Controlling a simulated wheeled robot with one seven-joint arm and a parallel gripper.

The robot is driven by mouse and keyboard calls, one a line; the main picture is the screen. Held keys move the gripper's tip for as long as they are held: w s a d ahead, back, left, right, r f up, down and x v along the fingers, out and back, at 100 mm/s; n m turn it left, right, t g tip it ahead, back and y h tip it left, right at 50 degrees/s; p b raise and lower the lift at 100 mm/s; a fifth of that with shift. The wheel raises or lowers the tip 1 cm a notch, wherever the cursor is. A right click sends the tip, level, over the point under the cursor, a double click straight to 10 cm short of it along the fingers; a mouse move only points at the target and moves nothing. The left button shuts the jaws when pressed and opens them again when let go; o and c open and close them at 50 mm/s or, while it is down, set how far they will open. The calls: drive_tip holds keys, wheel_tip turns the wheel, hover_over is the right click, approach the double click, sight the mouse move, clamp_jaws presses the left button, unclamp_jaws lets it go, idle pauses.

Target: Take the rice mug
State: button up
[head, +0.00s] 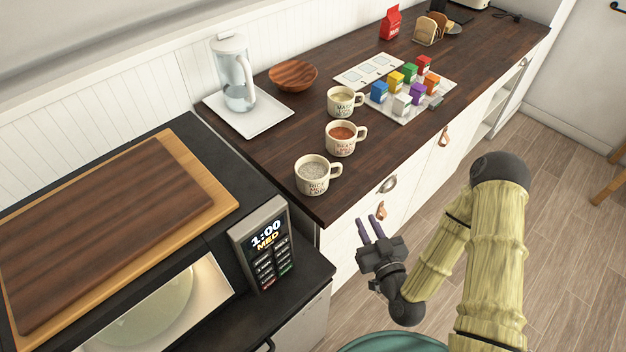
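The rice mug (313,180) is cream with dark lettering that reads RICE and a pale speckled filling. It stands upright near the front left corner of the dark wooden counter (262,151), its handle to the right. Two similar mugs stand behind it: one with red-brown contents (340,143) and one with pale yellow contents (341,105). My gripper (369,229) is in front of the counter, to the right of and below the rice mug in the picture.
A microwave panel (264,248) and cutting boards (120,225) are at left. A glass pitcher (234,77) on a white tray (272,118) and a wooden bowl (293,75) are behind the mugs. Several coloured boxes (397,80) stand right.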

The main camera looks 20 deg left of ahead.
drive_tip(key=b+x, duration=0.6)
drive_tip(key=b, duration=0.5)
drive_tip(key=shift+w+a, duration=0.2)
drive_tip(key=shift+w, duration=0.1)
drive_tip(key=shift+b, duration=0.45)
drive_tip(key=x, duration=0.1)
drive_tip(key=p+x, duration=0.1)
drive_tip(key=x, duration=0.1)
drive_tip(key=r+x, duration=0.1)
drive_tip(key=shift+w+a+f+p, duration=0.1)
drive_tip(key=shift+w+a+p, duration=0.1)
drive_tip(key=shift+p, duration=0.15)
drive_tip(key=shift+w+a+f, duration=0.1)
drive_tip(key=shift+w+a, duration=0.05)
